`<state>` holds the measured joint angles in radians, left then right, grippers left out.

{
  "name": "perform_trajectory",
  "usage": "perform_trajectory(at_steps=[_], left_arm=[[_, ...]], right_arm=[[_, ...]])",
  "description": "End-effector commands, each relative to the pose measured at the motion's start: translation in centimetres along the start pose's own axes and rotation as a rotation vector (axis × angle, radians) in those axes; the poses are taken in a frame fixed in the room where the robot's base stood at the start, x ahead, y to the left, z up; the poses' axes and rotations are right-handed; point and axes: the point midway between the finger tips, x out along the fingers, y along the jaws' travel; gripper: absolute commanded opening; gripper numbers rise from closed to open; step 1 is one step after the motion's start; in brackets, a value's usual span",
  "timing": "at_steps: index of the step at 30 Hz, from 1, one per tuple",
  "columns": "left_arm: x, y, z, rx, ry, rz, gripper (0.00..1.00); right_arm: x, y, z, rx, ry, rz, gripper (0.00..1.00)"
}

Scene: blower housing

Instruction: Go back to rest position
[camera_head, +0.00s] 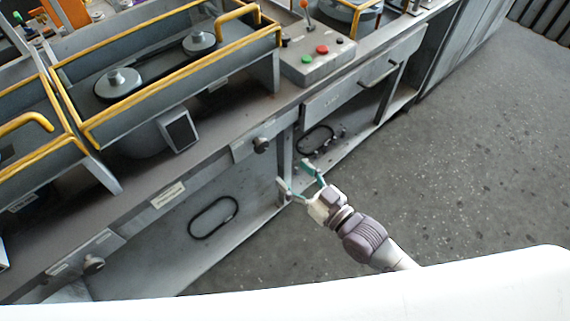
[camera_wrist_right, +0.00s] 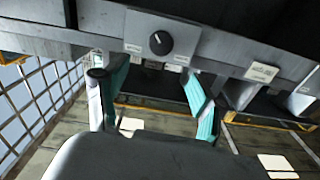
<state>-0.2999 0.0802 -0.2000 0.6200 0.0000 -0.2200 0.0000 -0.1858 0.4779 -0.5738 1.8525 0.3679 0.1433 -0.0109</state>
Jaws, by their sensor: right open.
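My right gripper (camera_head: 300,180) is in the head view, at the end of my right arm, which reaches up from the lower right. Its fingers have teal pads and stand apart, with nothing between them. It is in front of the workbench's lower shelf. In the right wrist view the same gripper (camera_wrist_right: 155,105) shows both fingers spread and empty, below a panel with a black knob (camera_wrist_right: 160,42). My left gripper is in neither view.
The grey workbench (camera_head: 150,210) runs diagonally, with yellow-railed trays (camera_head: 180,87), a control box (camera_head: 318,60) with green and red buttons, and a drawer (camera_head: 365,80). Black loops (camera_head: 213,217) lie on its lower shelf. The floor (camera_head: 480,150) at right is clear.

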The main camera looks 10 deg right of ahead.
Motion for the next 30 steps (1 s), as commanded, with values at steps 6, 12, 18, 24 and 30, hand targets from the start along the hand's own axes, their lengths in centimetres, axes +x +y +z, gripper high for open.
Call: perform_trajectory(at_steps=[6,12,18,24,30], left_arm=[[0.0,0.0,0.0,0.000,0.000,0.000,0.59],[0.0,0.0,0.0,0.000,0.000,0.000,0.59],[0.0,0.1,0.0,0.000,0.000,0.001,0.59],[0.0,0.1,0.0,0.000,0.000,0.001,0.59],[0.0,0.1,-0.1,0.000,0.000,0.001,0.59]], right_arm=[[-0.3,0.0,0.0,0.001,0.000,0.000,0.69],[-0.3,0.0,0.0,0.001,0.000,0.000,0.69],[-0.3,0.1,0.2,0.000,-0.004,0.002,0.69],[-1.0,2.7,6.3,-0.010,-0.135,0.077,0.69],[-5.9,6.9,19.7,-0.007,-0.442,0.224,0.69]])
